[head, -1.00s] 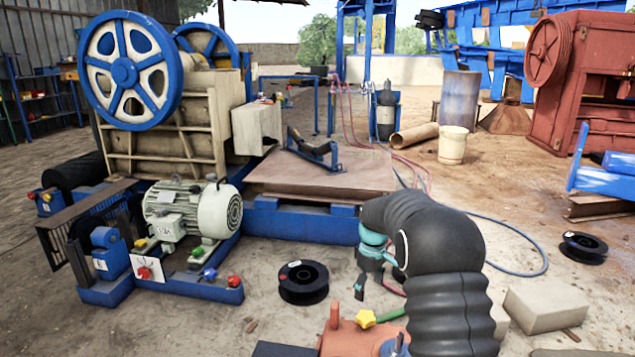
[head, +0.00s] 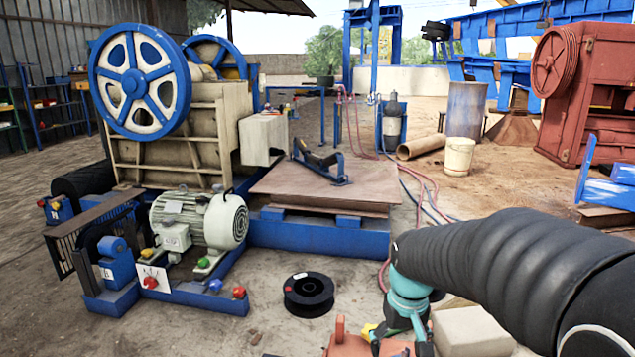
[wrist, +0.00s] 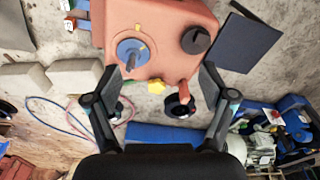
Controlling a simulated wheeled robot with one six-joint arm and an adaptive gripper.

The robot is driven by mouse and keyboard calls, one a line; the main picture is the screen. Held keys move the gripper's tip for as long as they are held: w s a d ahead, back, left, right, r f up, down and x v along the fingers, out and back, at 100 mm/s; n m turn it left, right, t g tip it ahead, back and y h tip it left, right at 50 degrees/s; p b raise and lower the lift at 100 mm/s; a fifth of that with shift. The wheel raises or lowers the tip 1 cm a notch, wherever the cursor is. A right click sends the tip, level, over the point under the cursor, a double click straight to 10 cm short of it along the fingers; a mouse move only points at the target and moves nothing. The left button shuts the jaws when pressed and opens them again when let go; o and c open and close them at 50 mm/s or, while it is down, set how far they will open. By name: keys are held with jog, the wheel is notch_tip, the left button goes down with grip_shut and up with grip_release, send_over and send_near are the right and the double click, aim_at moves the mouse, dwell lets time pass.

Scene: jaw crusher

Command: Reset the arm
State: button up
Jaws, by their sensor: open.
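My gripper (wrist: 160,82) is open and empty in the wrist view, its two fingers spread wide. No contact with the box can be made out. In the head view my black-sleeved arm reaches in from the right. My gripper (head: 402,346) is partly cut off at the bottom edge, beside the box (head: 362,345).
The crusher (head: 165,125) with its blue flywheel stands at the left, behind a motor (head: 205,220). A black spool (head: 309,294) lies on the floor near the box. Pale blocks (head: 468,331) lie beneath my arm. Hoses run across the ground behind it.

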jog(key=s+r+t, duration=0.2)
jog(key=s+r, duration=0.2)
jog(key=s, duration=0.4)
jog(key=s+r+m+t+p, duration=0.1)
jog(key=s+r+t, duration=0.1)
jog(key=s+r, duration=0.3)
jog(key=shift+s+r+t, duration=0.3)
jog(key=shift+s, duration=1.85)
